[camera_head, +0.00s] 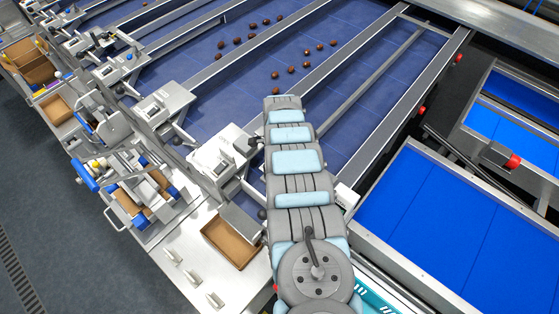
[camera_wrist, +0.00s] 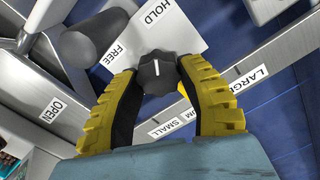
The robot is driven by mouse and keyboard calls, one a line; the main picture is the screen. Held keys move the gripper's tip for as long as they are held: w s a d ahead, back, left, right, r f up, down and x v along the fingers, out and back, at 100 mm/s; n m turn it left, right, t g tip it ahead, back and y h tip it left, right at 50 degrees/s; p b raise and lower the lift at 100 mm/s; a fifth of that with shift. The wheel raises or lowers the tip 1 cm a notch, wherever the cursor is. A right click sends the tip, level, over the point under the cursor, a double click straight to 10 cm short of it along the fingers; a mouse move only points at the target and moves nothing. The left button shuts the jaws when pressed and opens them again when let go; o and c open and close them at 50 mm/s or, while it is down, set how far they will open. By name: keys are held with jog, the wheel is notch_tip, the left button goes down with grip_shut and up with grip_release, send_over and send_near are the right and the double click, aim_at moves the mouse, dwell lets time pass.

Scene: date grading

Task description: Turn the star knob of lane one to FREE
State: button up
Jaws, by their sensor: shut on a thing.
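In the wrist view a black star knob (camera_wrist: 157,72) with a white pointer line sits on a pale plate (camera_wrist: 190,28). The plate carries the word HOLD at its upper right and FREE (camera_wrist: 115,53) at its left. In the head view my arm hides the knob and my gripper.
A dark rounded handle (camera_wrist: 92,38) is close left of the knob. Labels OPEN (camera_wrist: 53,109) and LARGE (camera_wrist: 250,80) show nearby. In the head view, several brown dates (camera_head: 291,69) lie on the blue lanes (camera_head: 350,25). A brown tray (camera_head: 217,243) is left of my arm.

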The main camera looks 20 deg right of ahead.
jog(key=n+b, duration=0.1)
jog(key=n, duration=0.2)
jog(key=shift+w+f+n, duration=0.1)
jog(key=shift+n, duration=0.2)
jog(key=n+b, duration=0.2)
jog(key=n, duration=0.2)
jog(key=shift+n, duration=0.3)
jog(key=n+b, duration=0.2)
jog(key=n, duration=0.2)
jog(key=shift+w+a, duration=0.1)
jog(key=shift+a, duration=0.05)
jog(key=shift+n+b, duration=0.55)
jog(key=shift+n, duration=1.45)
jog(key=o, duration=1.2)
jog(key=shift+r, duration=0.2)
